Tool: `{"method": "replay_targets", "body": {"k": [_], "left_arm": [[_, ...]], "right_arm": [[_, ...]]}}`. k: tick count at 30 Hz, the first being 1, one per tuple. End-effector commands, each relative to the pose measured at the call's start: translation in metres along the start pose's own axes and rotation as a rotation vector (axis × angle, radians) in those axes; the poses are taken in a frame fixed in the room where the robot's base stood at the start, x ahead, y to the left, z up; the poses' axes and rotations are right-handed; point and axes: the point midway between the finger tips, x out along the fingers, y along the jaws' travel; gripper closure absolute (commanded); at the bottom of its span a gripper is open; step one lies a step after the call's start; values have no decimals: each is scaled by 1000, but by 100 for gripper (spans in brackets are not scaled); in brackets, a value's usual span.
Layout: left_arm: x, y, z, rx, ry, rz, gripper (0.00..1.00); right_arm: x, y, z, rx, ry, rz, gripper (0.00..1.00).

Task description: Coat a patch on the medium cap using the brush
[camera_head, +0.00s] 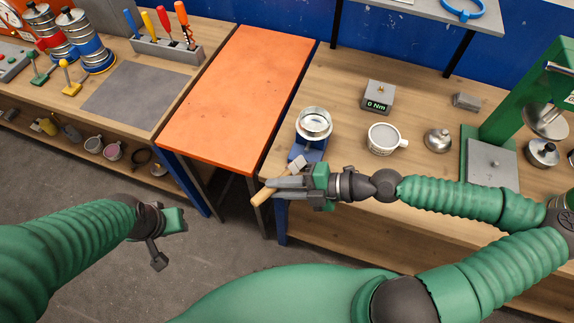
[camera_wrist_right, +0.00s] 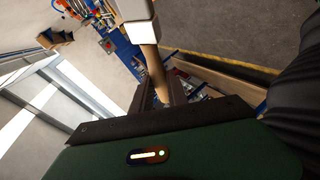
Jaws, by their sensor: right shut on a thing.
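My right gripper (camera_head: 283,188) is shut on the brush, at the front left corner of the right bench. The brush's wooden handle (camera_head: 262,197) sticks out to the lower left, and its pale head (camera_head: 297,163) points up beside the blue stand. In the right wrist view the brush (camera_wrist_right: 151,62) stands between the fingers. A round metal cap (camera_head: 438,139) lies on the bench, and another (camera_head: 543,153) lies further right; I cannot tell which is the medium one. A shiny cylindrical piece (camera_head: 314,123) sits on the blue stand (camera_head: 308,150). My left gripper (camera_head: 168,238) hangs over the floor; its opening is unclear.
A white cup (camera_head: 385,138) with grey contents stands right of the blue stand. A "0 Nm" box (camera_head: 378,96) is behind it. A green press (camera_head: 489,158) stands at the right. The orange table (camera_head: 240,95) is clear.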

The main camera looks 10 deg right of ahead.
Motion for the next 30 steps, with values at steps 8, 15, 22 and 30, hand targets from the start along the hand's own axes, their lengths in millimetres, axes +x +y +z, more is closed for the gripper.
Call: {"method": "replay_targets", "body": {"k": [8,15,22,30], "left_arm": [[-2,0,-1,0,0,0,64],[4,0,1,0,0,0,64],[10,0,2,0,0,0,64],[10,0,2,0,0,0,64]], "right_arm": [[-2,8,20,1,20,5,100],[-5,17,53,1,59,4,100],[-7,23,72,-1,83,0,100],[-8,25,75,-1,89,0,100]]}}
